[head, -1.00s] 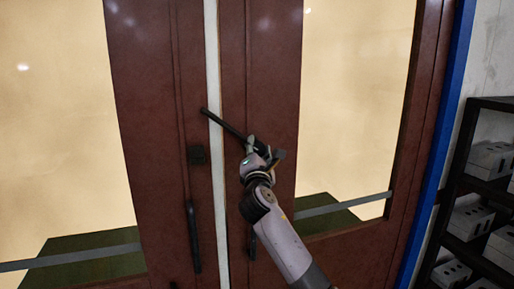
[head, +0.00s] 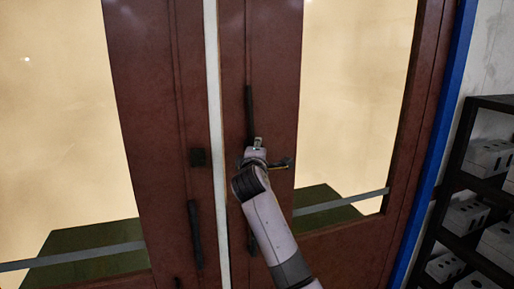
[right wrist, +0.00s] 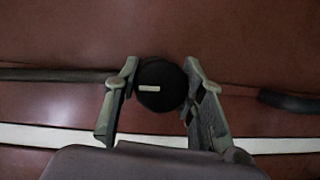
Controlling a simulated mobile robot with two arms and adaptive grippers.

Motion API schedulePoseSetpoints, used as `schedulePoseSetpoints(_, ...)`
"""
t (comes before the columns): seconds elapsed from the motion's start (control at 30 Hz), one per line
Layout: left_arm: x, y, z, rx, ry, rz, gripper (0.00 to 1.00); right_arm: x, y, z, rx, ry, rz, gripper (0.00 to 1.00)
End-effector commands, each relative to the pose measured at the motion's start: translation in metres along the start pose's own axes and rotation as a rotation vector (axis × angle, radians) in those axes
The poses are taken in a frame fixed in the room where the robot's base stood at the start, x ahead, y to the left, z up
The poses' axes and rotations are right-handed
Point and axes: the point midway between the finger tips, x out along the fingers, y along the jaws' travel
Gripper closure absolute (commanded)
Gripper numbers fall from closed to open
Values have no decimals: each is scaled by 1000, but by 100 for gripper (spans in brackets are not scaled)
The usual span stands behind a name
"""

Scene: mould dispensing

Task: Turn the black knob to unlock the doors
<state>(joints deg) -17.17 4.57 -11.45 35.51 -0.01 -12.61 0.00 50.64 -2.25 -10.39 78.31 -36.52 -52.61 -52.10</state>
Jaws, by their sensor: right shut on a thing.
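The black knob (right wrist: 161,85) is round with a short white mark, and shows between the two fingers of my right gripper in the right wrist view. My right gripper (head: 257,146) is shut on it, one finger on each side, at the right door (head: 274,60). In the head view my gripper and wrist hide the knob. A black bar (head: 249,108) runs straight up from the knob area, along the right door and clear of the pale seam strip (head: 212,80). The left door (head: 150,90) stands closed beside it. My left gripper is not in view.
The right door's handle (right wrist: 288,101) is beside the gripper in the wrist view. A black shelf (head: 468,195) with grey blocks stands at the right.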

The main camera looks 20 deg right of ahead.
Motion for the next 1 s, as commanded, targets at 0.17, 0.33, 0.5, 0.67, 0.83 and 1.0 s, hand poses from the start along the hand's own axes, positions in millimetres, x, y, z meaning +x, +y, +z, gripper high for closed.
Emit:
schedulePoseSetpoints(0.17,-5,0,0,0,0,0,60,0,-1,0,51,1,-24,100)
schedulePoseSetpoints(0.33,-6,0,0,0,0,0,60,0,-1,0,74,2,-33,100)
schedulePoseSetpoints(0.5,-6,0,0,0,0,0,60,0,-2,0,79,2,-35,100)
schedulePoseSetpoints(0.67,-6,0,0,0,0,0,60,0,-2,0,78,2,-35,100)
schedulePoseSetpoints(0.83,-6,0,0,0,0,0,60,0,-2,0,77,2,-35,57)
schedulePoseSetpoints(1.0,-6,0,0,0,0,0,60,0,-1,0,76,2,-33,46)
